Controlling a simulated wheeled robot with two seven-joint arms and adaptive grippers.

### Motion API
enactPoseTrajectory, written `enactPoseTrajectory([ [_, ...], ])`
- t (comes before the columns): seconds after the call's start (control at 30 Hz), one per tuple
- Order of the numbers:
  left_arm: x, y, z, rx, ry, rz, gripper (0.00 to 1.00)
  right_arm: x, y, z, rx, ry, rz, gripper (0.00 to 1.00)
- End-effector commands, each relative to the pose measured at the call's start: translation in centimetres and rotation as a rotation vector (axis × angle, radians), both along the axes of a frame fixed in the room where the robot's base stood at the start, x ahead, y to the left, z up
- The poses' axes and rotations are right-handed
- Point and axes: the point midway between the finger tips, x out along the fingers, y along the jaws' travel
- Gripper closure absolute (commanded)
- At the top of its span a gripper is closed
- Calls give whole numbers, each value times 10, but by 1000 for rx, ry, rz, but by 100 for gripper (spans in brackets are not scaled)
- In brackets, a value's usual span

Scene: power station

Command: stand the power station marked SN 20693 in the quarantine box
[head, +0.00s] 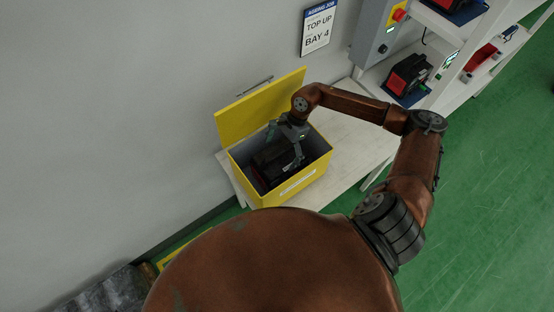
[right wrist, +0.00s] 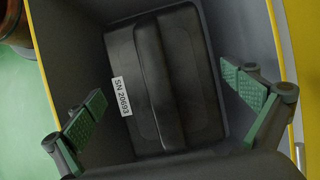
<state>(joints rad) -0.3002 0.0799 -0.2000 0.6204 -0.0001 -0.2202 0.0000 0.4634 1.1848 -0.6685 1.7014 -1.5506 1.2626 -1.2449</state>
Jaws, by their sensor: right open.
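The quarantine box (head: 311,169) is yellow outside and grey inside, with its lid raised at the back, and stands on a white bench. The black power station marked SN 20693 (head: 267,166) is inside it. In the right wrist view the station (right wrist: 178,85) shows its top with a thick handle bar and a white SN 20693 label (right wrist: 121,96). My right gripper (head: 287,150) is over the box, pointing down into it. Its green-padded fingers (right wrist: 168,112) are spread wide on either side of the station, apart from the handle. My left gripper is not in view.
A grey control box (head: 374,35) with a red button is at the back. Shelves to the right hold another power station (head: 408,76) on a blue mat. A sign (head: 318,27) reads TOP UP BAY 4. The bench (head: 352,130) right of the box is clear; green floor lies beyond.

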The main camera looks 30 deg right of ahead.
Motion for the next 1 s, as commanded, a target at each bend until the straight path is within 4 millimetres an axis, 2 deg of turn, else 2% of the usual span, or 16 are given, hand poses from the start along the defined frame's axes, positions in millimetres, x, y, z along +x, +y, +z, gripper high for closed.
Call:
enactPoseTrajectory([
  [0.2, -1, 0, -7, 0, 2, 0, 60, 2, -18, 41, -4, -3, -1, 0],
  [0.4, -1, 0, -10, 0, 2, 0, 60, 2, -26, 64, 0, -1, 1, 0],
  [0.57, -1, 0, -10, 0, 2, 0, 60, 2, -28, 69, -1, 0, 1, 0],
  [1.0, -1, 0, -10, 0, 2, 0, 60, 2, -28, 69, 0, 0, 1, 0],
])
